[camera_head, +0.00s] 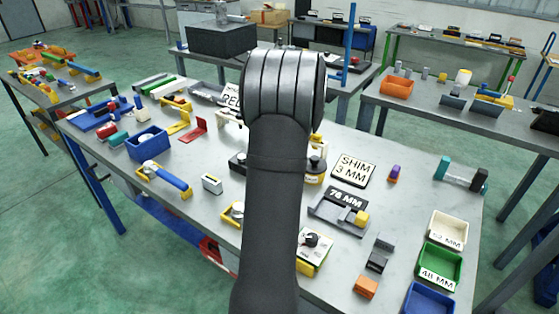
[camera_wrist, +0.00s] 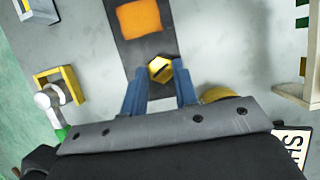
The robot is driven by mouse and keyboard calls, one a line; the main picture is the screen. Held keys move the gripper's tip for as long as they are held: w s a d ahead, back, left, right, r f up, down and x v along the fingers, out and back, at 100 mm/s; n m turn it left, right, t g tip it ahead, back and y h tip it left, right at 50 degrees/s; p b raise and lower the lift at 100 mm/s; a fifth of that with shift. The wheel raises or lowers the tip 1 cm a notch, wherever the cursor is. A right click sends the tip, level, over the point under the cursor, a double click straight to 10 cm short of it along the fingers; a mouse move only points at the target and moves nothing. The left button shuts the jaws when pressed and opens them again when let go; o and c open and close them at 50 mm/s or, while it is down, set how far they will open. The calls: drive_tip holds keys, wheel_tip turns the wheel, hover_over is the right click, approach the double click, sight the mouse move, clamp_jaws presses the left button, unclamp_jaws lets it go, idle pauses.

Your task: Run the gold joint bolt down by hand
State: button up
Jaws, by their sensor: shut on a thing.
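The gold joint bolt (camera_wrist: 160,69) shows in the wrist view as a hexagonal head with a dark slot. It stands over the dark plate (camera_wrist: 150,52), just below the orange block (camera_wrist: 138,18). My gripper (camera_wrist: 161,76) has its two blue fingers on either side of the bolt head, shut on it. How far the bolt sits in the joint is hidden under its head. In the head view my arm covers the middle of the bench, and the gripper and bolt are hidden behind it.
In the wrist view a yellow bracket (camera_wrist: 60,88) stands left and a round yellow part (camera_wrist: 220,95) lies close right of the fingers. A cream tray (camera_wrist: 298,88) is farther right. The head view shows a crowded bench with a 76 MM fixture (camera_head: 338,212) and bins (camera_head: 440,262).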

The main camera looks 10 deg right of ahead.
drive_tip(key=shift+w+r, duration=0.15)
drive_tip(key=shift+r, duration=0.05)
drive_tip(key=o, duration=0.9)
drive_tip(key=shift+c, duration=0.2)
drive_tip(key=shift+o, duration=0.7)
drive_tip(key=shift+f, duration=0.1)
drive_tip(key=v, duration=1.7)
drive_tip(key=shift+r, duration=0.25)
drive_tip(key=shift+f, duration=0.15)
drive_tip(key=x, duration=1.7)
drive_tip(key=shift+f, duration=0.2)
drive_tip(key=shift+r, duration=0.15)
